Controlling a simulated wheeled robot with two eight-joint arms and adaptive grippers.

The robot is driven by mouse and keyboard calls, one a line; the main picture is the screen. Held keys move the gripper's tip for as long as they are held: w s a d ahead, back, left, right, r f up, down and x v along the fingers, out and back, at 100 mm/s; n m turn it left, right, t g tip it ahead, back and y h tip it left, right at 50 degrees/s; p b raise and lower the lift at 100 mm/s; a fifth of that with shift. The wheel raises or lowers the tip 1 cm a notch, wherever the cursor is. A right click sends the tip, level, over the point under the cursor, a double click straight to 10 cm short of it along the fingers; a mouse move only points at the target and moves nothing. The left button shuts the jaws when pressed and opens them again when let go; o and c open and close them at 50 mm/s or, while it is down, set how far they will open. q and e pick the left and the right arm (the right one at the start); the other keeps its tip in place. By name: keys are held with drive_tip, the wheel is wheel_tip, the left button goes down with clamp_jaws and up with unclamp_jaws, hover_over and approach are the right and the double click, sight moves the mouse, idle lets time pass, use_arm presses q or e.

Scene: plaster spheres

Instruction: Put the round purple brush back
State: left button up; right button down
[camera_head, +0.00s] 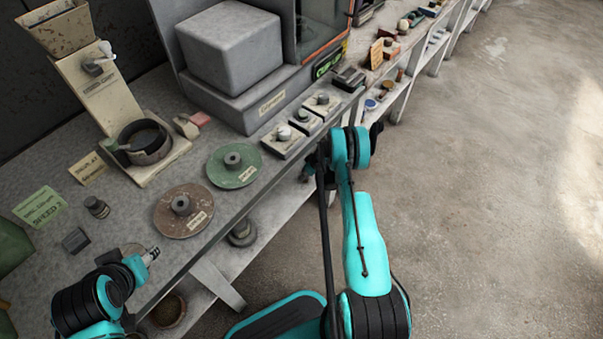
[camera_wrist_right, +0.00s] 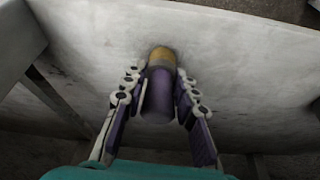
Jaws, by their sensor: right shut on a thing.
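The round purple brush (camera_wrist_right: 158,98) shows in the right wrist view, with a tan-yellow end pointing away from me. My right gripper (camera_wrist_right: 160,82) is shut on it, with a finger along each side. The tan end is close to a pale, stained surface (camera_wrist_right: 235,50); I cannot tell whether they touch. In the head view my right arm reaches to the bench's front edge, and the brush and fingers are hidden there. My left gripper (camera_head: 150,256) is at the bench's front edge at the lower left; its jaws are too small to read.
The bench carries a brown disc (camera_head: 182,210), a green disc (camera_head: 234,166), a hopper machine (camera_head: 98,90) and a grey block machine (camera_head: 230,48). Small blocks (camera_head: 303,121) stand near the front edge. A lower shelf runs underneath. The floor (camera_head: 500,200) at right is clear.

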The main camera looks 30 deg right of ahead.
use_arm(q)
drive_tip(key=shift+s+d, duration=0.1)
use_arm(e)
drive_tip(key=c, duration=1.4)
unclamp_jaws()
drive_tip(key=shift+o, duration=1.1)
use_arm(q)
wheel_tip(320, 180, up, 4)
drive_tip(key=p, duration=0.4)
drive_tip(key=shift+r, duration=0.1)
use_arm(e)
drive_tip(key=v, duration=1.2)
